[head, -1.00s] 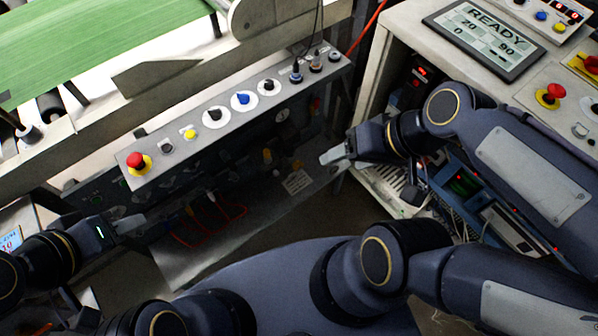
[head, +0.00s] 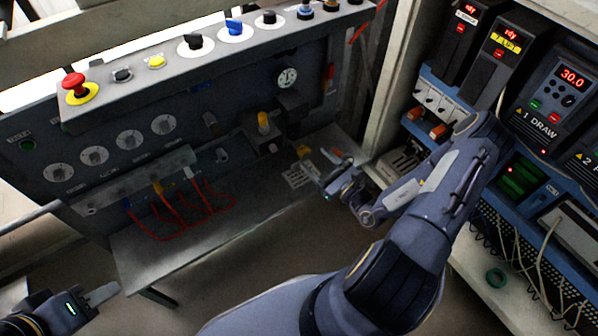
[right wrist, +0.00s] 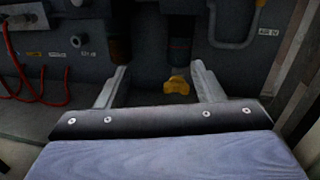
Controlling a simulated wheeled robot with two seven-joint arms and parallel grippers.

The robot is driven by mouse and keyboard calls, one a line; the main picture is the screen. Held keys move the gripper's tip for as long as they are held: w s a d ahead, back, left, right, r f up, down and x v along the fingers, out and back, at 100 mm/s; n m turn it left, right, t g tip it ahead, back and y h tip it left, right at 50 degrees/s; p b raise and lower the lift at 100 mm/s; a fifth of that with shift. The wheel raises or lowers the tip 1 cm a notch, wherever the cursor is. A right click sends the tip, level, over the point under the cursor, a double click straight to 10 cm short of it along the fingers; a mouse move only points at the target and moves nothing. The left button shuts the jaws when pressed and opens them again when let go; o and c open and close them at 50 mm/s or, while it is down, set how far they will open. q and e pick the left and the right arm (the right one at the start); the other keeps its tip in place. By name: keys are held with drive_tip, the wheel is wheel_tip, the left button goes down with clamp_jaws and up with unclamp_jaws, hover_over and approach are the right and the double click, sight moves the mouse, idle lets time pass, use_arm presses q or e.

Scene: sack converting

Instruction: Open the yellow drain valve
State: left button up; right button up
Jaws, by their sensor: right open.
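In the head view my right gripper (head: 323,168) is low in front of the machine panel. A small yellow piece (head: 303,151) lies just beyond its fingertips; I cannot tell whether it touches. My left gripper (head: 102,294) is at the lower left, away from the valve; its finger gap is unclear.
A sloped button strip with a red stop button (head: 74,83) runs above the gauges. Red cables (head: 190,210) hang at the lower panel, left of the right gripper. An orange-topped fitting (head: 263,123) stands nearby. A cabinet with drives (head: 555,88) is at the right.

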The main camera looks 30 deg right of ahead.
sight(306, 154)
drive_tip(key=f+m+h, duration=0.1)
drive_tip(key=f, duration=0.1)
drive_tip(key=d+f+m+h, duration=0.1)
drive_tip(key=f, duration=0.1)
drive_tip(key=f+b, duration=0.1)
drive_tip(key=f, duration=0.1)
drive_tip(key=shift+d+m+h, duration=0.25)
drive_tip(key=shift+m+h, duration=0.15)
drive_tip(key=w, duration=0.2)
drive_tip(key=w+b, duration=0.1)
drive_tip(key=w, duration=0.1)
drive_tip(key=w+b, duration=0.1)
drive_tip(key=w, duration=0.1)
drive_tip(key=shift+a, duration=0.35)
drive_tip(key=shift+w+r, duration=0.1)
drive_tip(key=shift+w, duration=0.45)
use_arm(q)
drive_tip(key=f, duration=0.4)
drive_tip(key=shift+s+a+f, duration=0.15)
drive_tip(key=shift+s, duration=0.15)
use_arm(e)
drive_tip(key=c, duration=1)
use_arm(q)
drive_tip(key=shift+r, duration=0.2)
